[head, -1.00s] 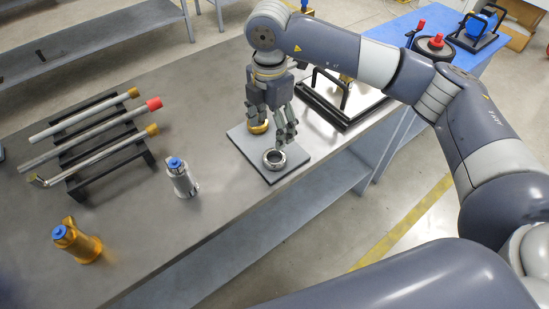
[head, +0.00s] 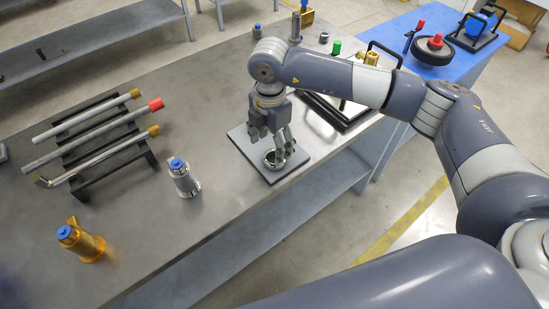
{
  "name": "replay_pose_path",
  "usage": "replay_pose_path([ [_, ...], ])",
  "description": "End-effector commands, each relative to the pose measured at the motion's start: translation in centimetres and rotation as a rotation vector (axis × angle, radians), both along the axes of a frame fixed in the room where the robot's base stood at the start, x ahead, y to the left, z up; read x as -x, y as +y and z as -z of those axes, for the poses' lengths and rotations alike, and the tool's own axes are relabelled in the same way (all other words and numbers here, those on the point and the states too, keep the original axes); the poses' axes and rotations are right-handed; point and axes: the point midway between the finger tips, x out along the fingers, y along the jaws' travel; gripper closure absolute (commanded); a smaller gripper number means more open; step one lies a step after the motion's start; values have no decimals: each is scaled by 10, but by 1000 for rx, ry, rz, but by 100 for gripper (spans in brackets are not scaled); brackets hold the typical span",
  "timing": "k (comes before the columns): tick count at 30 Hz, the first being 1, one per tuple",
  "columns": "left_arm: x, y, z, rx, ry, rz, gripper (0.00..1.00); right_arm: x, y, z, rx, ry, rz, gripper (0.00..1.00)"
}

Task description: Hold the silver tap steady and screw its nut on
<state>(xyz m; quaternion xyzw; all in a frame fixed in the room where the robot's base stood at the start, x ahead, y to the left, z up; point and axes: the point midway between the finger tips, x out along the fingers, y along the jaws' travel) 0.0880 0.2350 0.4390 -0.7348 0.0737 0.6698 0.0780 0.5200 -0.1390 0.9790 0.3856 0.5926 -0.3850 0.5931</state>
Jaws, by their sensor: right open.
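The silver tap (head: 184,180) stands upright on the grey bench, with a blue top. The silver nut (head: 274,160) lies on a square grey plate (head: 268,177), right of the tap. My right gripper (head: 279,155) is open and points down, with its fingers low over the silver nut and partly hiding it. I cannot tell whether the fingers touch the nut. The gold nut seen before on the same plate is hidden behind my right gripper. My left gripper is not in view.
A gold tap (head: 82,240) with a blue top stands at the near left. A black rack (head: 110,150) with several pipes lies at the left. A black-handled tray (head: 327,112) with fittings is behind my right arm. The bench between the silver tap and the plate is clear.

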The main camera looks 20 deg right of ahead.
Motion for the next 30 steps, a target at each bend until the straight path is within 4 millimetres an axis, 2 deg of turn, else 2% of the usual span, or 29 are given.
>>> replay_pose_path([
  [6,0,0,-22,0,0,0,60,2,-5,24,3,6,2,32],
  [12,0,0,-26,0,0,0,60,1,-4,49,1,3,1,32],
  [23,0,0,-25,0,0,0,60,1,-4,51,0,1,0,32],
  [29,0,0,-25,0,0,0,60,1,-4,51,0,1,0,75],
  [30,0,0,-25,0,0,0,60,1,-4,51,0,1,0,79],
])
